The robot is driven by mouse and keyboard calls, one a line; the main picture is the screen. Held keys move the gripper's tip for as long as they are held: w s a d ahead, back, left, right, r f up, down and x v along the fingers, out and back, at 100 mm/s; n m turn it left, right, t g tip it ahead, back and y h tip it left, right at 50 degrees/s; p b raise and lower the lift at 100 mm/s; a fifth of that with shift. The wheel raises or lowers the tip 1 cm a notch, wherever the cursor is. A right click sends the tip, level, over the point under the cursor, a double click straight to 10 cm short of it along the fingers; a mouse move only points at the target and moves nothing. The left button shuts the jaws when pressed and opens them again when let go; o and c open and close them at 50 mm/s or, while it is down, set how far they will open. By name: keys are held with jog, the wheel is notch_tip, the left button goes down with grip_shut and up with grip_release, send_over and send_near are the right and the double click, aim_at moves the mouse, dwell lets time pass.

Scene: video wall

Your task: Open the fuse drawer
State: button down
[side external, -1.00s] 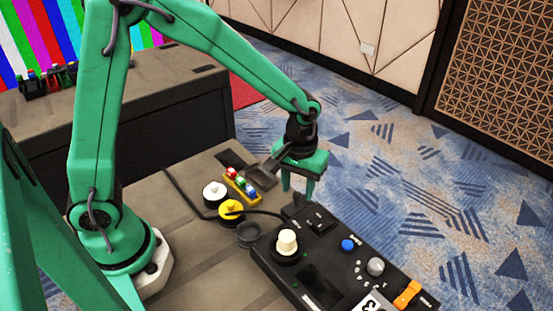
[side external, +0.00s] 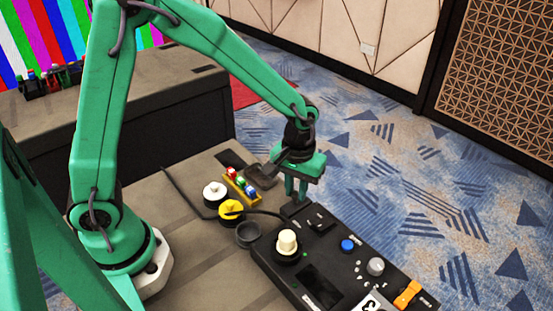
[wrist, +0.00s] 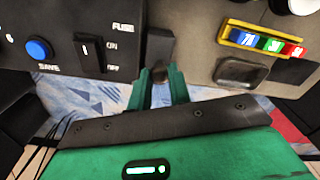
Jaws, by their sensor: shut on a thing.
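The black control box (side external: 322,278) stands on the table. In the wrist view its FUSE lettering (wrist: 123,27) shows beside an on/off switch (wrist: 86,48). A small dark block with a handle-like end, which looks like the fuse drawer (wrist: 159,52), is at the box's edge near that lettering. My gripper (wrist: 160,84) is shut on its dark end, one green finger on each side. In the side view my gripper (side external: 296,199) points down at the box's far corner and hides the drawer there. I cannot tell how far the drawer is out.
A yellow rack with coloured blocks (side external: 240,185), a white round piece (side external: 214,192), a yellow round piece (side external: 231,209) and a dark cup (side external: 248,235) stand left of the box. A cream knob (side external: 287,242) rises from the box. Open floor lies beyond the table edge.

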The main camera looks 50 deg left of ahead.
jog(key=a, duration=0.6)
jog(key=shift+a, duration=0.4)
jog(key=c, duration=1.3)
grip_release()
jog(key=shift+r, duration=0.1)
notch_tip(320, 180, up, 8)
